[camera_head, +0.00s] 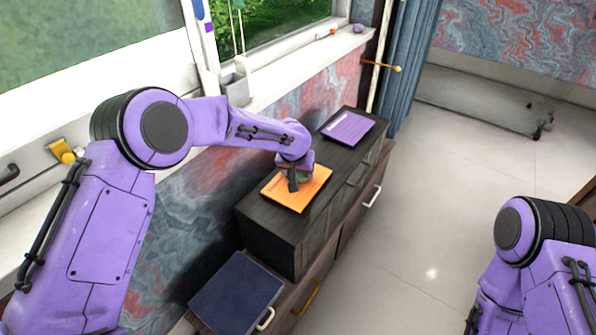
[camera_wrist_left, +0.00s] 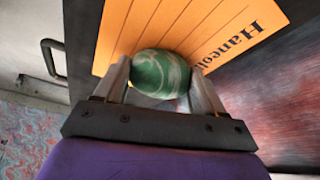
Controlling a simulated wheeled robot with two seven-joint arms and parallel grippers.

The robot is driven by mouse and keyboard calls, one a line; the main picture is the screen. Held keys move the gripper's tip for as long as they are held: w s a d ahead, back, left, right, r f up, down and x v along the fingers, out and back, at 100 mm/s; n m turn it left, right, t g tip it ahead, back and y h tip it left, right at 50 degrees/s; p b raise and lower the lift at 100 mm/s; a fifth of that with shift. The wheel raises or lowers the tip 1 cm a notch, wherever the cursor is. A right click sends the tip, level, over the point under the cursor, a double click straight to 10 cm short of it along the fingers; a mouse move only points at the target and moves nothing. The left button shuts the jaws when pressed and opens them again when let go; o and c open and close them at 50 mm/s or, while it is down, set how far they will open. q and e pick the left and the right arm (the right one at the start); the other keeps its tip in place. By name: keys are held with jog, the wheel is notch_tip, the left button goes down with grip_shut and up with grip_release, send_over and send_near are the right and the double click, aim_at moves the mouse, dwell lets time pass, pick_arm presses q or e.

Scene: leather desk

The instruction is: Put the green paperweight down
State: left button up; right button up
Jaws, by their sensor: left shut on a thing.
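The green paperweight (camera_wrist_left: 160,73) is a rounded, marbled stone in the left wrist view. My left gripper (camera_wrist_left: 162,80) is shut on it, with one finger on each side. The paperweight is over the lower part of an orange sheet (camera_wrist_left: 225,22) with black lettering and ruled lines. In the head view my left gripper (camera_head: 293,183) is over the orange sheet (camera_head: 312,190) on the dark cabinet top, and it hides the paperweight almost wholly. I cannot tell whether the paperweight touches the sheet. My right arm shows at the lower right of the head view, but its gripper does not.
A purple sheet (camera_head: 348,128) lies farther back on the dark cabinet (camera_head: 268,230). A dark blue box or folder (camera_head: 236,292) is lower, in front of the cabinet. A window sill (camera_head: 300,66) runs behind on the left. The floor to the right is open.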

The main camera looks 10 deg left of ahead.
pick_arm(q)
jog(key=o, duration=1.2)
jog(key=shift+r, duration=0.2)
jog(key=v, duration=1.2)
